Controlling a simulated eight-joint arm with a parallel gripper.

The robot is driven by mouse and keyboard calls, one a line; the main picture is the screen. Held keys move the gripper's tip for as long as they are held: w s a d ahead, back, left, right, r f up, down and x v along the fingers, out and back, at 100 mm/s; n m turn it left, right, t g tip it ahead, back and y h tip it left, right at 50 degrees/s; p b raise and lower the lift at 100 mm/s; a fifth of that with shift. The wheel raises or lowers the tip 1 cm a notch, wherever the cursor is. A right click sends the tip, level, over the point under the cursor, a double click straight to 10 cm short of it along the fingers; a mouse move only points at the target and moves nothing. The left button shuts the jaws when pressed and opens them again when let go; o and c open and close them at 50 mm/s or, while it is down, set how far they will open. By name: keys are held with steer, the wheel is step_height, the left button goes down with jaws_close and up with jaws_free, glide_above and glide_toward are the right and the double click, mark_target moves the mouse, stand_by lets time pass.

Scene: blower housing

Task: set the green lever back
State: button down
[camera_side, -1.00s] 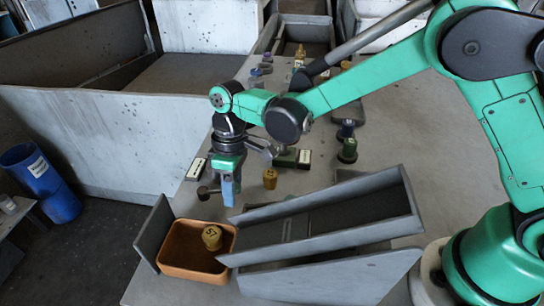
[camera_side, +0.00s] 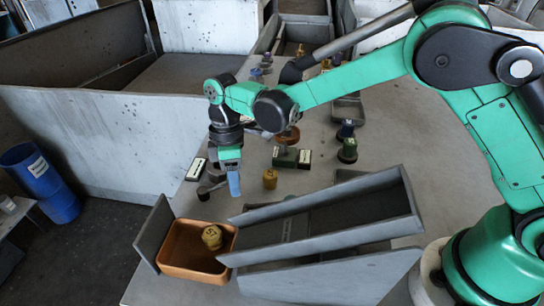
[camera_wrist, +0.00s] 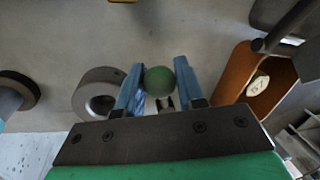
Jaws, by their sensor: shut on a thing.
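In the wrist view the round green knob of the lever (camera_wrist: 160,81) sits between the two blue fingers of my gripper (camera_wrist: 158,76). The fingers are shut on it from both sides. The lever's shaft and base below the knob are mostly hidden. In the side view my gripper (camera_side: 234,184) points down over the table, behind the orange tray. The green knob cannot be made out there, as the fingers cover it.
A grey ring (camera_wrist: 98,93) lies left in the wrist view.

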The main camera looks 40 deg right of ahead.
steer(key=c, duration=0.6)
jaws_free()
steer(key=shift+o, duration=0.2)
step_height(320, 180, up, 20)
steer(key=shift+c, duration=0.2)
